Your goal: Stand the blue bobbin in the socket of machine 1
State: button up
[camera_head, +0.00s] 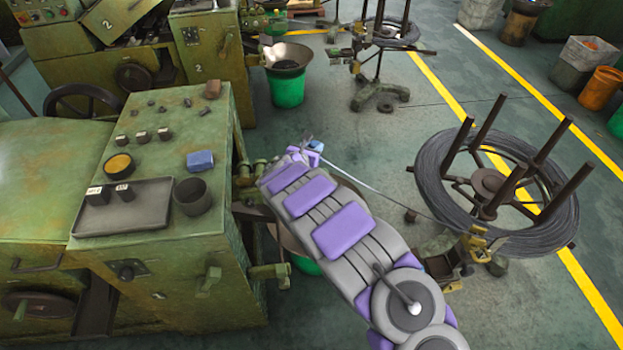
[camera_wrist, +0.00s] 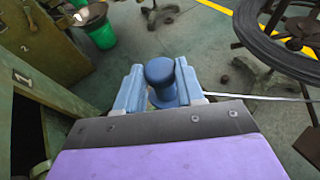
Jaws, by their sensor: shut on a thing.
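My gripper (camera_wrist: 160,92) has its two light blue fingers shut on the blue bobbin (camera_wrist: 161,72). The bobbin's round, wider head stands up between the fingers; its lower end is partly hidden. In the head view my gripper (camera_head: 305,153) is off the right side of the near green machine (camera_head: 165,275), above the floor, with a bit of blue (camera_head: 317,145) at its tip. The near machine's top carries a dark open round cup (camera_head: 192,196) near its right edge. I cannot tell whether this cup is the socket.
The machine top also holds a blue block (camera_head: 200,161), a dark tray (camera_head: 120,212) and a yellow-topped round tin (camera_head: 118,164). A wire coil on a spiked stand (camera_head: 492,190) is at the right. A green bucket (camera_head: 287,85) and machines marked 2 stand behind.

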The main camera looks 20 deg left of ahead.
jog(key=shift+s+a+f+b, duration=0.15)
jog(key=shift+f+b, duration=0.45)
jog(key=shift+f, duration=2)
jog(key=shift+a+f+b, duration=0.2)
jog(key=shift+f+b, duration=0.35)
jog(key=shift+f, duration=2.05)
jog(key=shift+a, duration=0.15)
grip_shut()
jog(key=o, duration=0.7)
grip_release()
jog(key=shift+a+f, duration=0.15)
jog(key=shift+a, duration=0.05)
jog(key=shift+o, duration=0.8)
jog(key=shift+a+f, duration=0.2)
jog(key=shift+a, duration=0.15)
jog(key=shift+o, duration=0.8)
jog(key=shift+a, duration=0.2)
jog(key=shift+o, duration=0.4)
jog(key=shift+d+r, duration=0.2)
jog(key=shift+d, duration=0.15)
jog(key=shift+s+d+r, duration=0.1)
jog(key=shift+s+r, duration=0.1)
jog(key=shift+s, duration=0.1)
jog(key=p+v, duration=0.2)
jog(key=v, duration=0.9)
